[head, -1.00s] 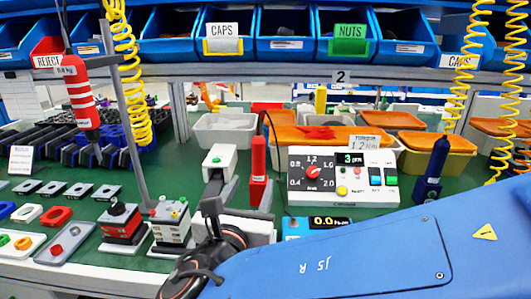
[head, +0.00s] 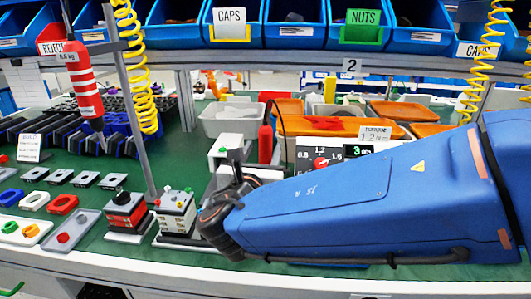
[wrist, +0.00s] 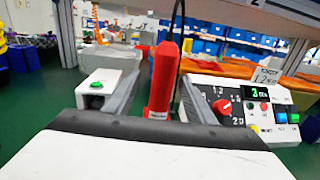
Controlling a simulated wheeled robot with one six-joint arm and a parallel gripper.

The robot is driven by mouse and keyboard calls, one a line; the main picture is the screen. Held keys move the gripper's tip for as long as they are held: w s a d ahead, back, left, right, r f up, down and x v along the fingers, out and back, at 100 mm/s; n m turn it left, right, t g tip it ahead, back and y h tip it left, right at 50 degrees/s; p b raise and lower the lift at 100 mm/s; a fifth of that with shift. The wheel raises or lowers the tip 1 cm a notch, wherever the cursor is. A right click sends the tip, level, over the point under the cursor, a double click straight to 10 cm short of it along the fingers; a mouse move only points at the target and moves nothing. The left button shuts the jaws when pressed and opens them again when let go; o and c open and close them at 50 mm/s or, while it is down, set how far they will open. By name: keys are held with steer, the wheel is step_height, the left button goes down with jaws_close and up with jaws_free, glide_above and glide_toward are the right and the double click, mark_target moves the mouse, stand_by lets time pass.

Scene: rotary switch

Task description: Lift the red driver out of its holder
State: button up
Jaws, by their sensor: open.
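The red driver (head: 265,143) stands upright on the bench in the head view, with a dark cable rising from its top. In the wrist view the red driver (wrist: 163,80) stands between the two grey fingers of my gripper (wrist: 163,95). The fingers are open, with a finger on each side of it, and I cannot tell whether either touches. In the head view my gripper (head: 236,165) shows just left of and in front of the driver. The driver's lower end and its holder are mostly hidden.
A control panel (wrist: 235,107) with a red knob stands right of the driver. A white box with a green button (wrist: 98,88) is on the left. A red striped cylinder (head: 82,80) hangs from a post at left. Blue bins (head: 292,25) line the back.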

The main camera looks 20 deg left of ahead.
steer(key=shift+w+a+f, duration=0.1)
steer(key=shift+w+a, duration=0.05)
steer(key=shift+w, duration=1.4)
steer(key=shift+w+a+f, duration=0.1)
steer(key=shift+w, duration=1.45)
jaws_close()
